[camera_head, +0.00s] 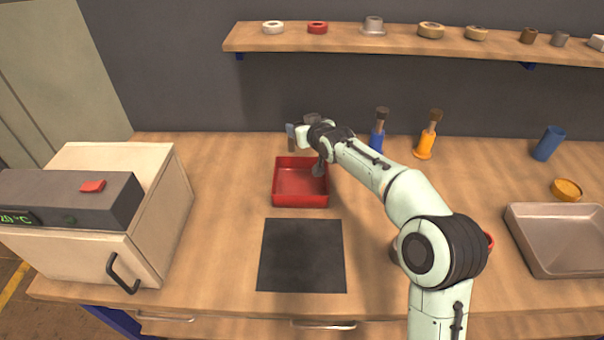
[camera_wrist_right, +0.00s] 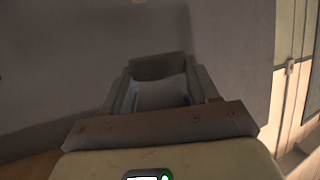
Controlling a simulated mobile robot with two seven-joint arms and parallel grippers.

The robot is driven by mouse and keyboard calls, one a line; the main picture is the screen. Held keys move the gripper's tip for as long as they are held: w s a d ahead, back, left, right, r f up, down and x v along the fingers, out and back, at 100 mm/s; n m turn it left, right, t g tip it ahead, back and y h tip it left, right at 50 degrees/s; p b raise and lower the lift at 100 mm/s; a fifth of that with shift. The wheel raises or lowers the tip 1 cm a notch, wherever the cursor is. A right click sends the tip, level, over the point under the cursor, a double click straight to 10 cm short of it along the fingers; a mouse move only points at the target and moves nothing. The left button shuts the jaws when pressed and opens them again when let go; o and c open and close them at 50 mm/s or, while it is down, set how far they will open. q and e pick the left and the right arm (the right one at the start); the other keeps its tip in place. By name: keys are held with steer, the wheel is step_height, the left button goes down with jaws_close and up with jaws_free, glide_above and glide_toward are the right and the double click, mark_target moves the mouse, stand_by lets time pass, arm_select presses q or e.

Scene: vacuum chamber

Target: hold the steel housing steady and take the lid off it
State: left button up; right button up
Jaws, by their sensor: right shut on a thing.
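My right gripper (camera_head: 290,137) is at the back of the bench, raised near the wall behind the red tray. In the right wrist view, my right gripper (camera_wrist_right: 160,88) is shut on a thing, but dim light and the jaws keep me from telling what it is. A grey flanged metal piece (camera_head: 373,27) stands on the wall shelf; I cannot tell if it is the steel housing or its lid. No other housing can be made out with certainty. My left gripper is not in view.
The red tray (camera_head: 301,200) looks empty where visible. A dark mat (camera_head: 301,256) lies before it. A cream oven-like box (camera_head: 80,250) stands left, a metal tray (camera_head: 560,265) right. Blue (camera_head: 377,138) and orange (camera_head: 425,146) holders stand at the back. My arm partly hides a red item (camera_head: 489,241).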

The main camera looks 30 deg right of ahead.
step_height(320, 180, down, 16)
steer(key=shift+r+b, duration=0.15)
steer(key=shift+b, duration=0.75)
steer(key=shift+f+b, duration=0.6)
steer(key=shift+b, duration=0.1)
steer(key=o, duration=1.2)
steer(key=shift+f, duration=0.1)
steer(key=shift+c, duration=0.2)
steer(key=shift+r+p, duration=0.55)
steer(key=shift+p, duration=0.1)
steer(key=v, duration=1.2)
steer(key=shift+r, duration=0.15)
